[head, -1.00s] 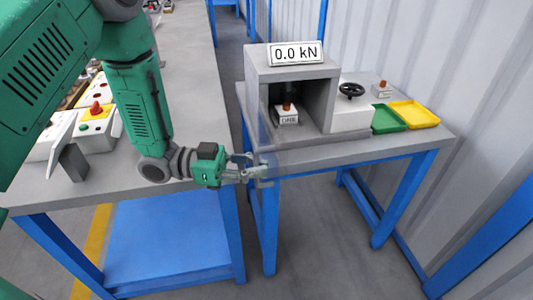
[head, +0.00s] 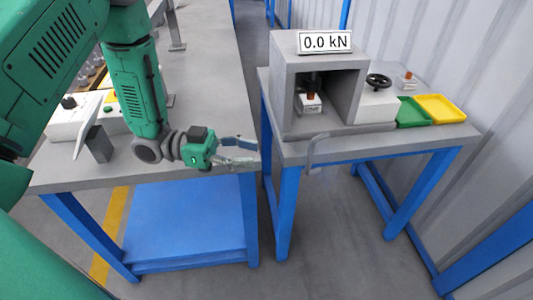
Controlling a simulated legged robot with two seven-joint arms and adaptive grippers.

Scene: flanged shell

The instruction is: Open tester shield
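The tester is a grey box-shaped housing (head: 288,85) with an open-looking front bay and a "0.0 kN" display (head: 325,41) on top. Its shield is clear and hard to make out. A thin, bent grey bar (head: 313,150), which seems to be the shield's handle or edge, stands out at the tester's front left, past the table edge. How far the shield stands open I cannot tell. My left gripper (head: 255,154) is left of that bar, apart from it, with its fingers spread and nothing between them. My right gripper is out of view.
A white labelled block (head: 309,104) sits inside the bay. A handwheel (head: 379,81), a green tray (head: 414,112) and a yellow tray (head: 441,108) are to the right. A gap separates the left bench (head: 205,75) from the tester's table (head: 425,140).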

